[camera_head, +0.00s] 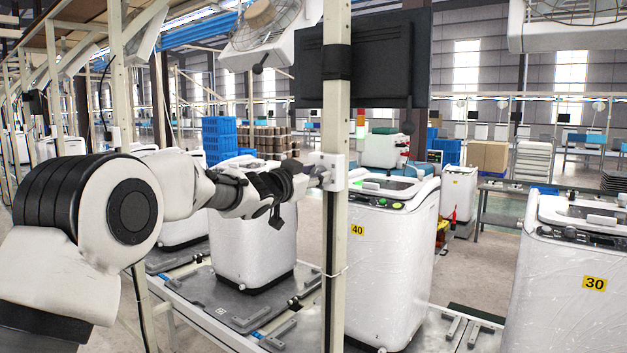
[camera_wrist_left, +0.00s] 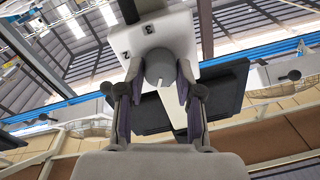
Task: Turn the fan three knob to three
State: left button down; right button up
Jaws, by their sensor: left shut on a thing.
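The fan knob is a grey round knob (camera_wrist_left: 160,68) on a white switch box (camera_wrist_left: 165,35) marked with numbers, of which a 2 and a 3 show in the left wrist view. In the head view the white switch box (camera_head: 329,171) is fixed to a pale upright post. My left gripper (camera_wrist_left: 158,100) has its two fingers on either side of the knob and is shut on it. In the head view my left gripper (camera_head: 308,178) reaches the box from the left; its fingertips and the knob are small there. My right gripper is not in view.
The pale post (camera_head: 337,250) stands beside the gripper, with a black monitor (camera_head: 375,62) above it. White washing machines stand around, one labelled 40 (camera_head: 385,265) and one labelled 30 (camera_head: 570,290). A fan (camera_head: 266,22) hangs above.

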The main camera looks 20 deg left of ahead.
pick_arm(q)
jog(key=m+b, duration=0.2)
jog(key=m, duration=0.3)
jog(key=shift+f, duration=0.15)
jog(key=m+b, duration=0.1)
jog(key=m, duration=0.2)
jog(key=shift+m+h, duration=0.4)
jog(key=m+b, duration=0.2)
jog(key=m, duration=0.2)
jog(key=shift+m, duration=0.4)
jog(key=m+b, duration=0.1)
jog(key=m, duration=0.3)
jog(key=shift+h, duration=0.3)
jog(key=m+b, duration=0.1)
jog(key=m, duration=0.2)
jog(key=shift+m, duration=0.4)
jog(key=m, duration=0.3)
jog(key=shift+a+m+g+b, duration=0.1)
jog(key=shift+m+g+b, duration=0.2)
jog(key=shift+b, duration=0.05)
jog(key=m, duration=0.3)
jog(key=shift+m+b, duration=0.35)
jog(key=shift+m, duration=0.05)
jog(key=shift+a+r+m+g+h+b, duration=0.1)
jog(key=shift+m+g+h+b, duration=0.05)
jog(key=shift+m, duration=0.6)
jog(key=shift+r+m+g+h+b, duration=0.1)
jog(key=shift+m+g+h+b, duration=0.05)
jog(key=shift+m, duration=0.6)
